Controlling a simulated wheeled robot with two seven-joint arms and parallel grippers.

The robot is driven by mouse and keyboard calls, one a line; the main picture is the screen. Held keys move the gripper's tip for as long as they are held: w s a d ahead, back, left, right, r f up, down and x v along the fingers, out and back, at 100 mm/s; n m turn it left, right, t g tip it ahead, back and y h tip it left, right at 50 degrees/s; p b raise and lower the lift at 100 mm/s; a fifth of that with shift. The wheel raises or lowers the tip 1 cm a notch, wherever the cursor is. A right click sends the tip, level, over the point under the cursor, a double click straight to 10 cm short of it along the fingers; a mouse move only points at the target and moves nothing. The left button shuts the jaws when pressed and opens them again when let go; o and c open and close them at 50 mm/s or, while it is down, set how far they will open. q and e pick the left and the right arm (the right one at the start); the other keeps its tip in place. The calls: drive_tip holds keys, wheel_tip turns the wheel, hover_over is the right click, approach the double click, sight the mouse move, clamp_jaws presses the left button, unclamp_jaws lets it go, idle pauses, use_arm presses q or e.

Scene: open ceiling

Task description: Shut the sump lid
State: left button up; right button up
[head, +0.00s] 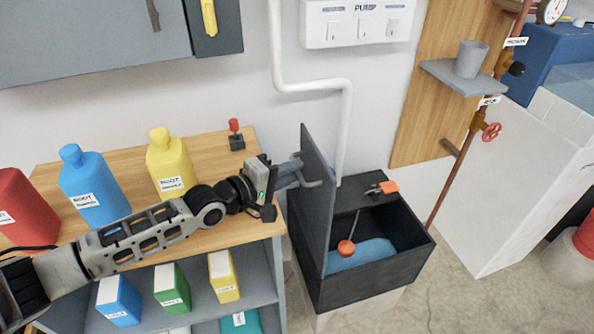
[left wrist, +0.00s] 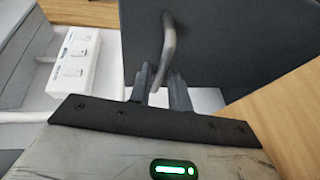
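The sump is a dark open-topped box (head: 375,283) on a pale base, right of the shelf in the head view. Its dark grey lid (head: 318,205) stands upright at the box's left side, so the sump is open. A grey bar handle (head: 313,184) is on the lid's left face; it also shows in the left wrist view (left wrist: 168,45). My left gripper (head: 297,172) is at this handle, its fingers (left wrist: 160,82) close on both sides of the bar. My right gripper is not in view.
Inside the sump are blue water (head: 365,254) and a red float (head: 346,248) on a rod. A wooden shelf (head: 215,232) with bottles stands left, under my arm. A white pipe (head: 346,130) runs down the wall behind the lid. A copper pipe (head: 452,165) stands right.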

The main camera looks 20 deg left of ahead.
use_arm(q)
drive_tip(key=shift+x, duration=1.05)
clamp_jaws()
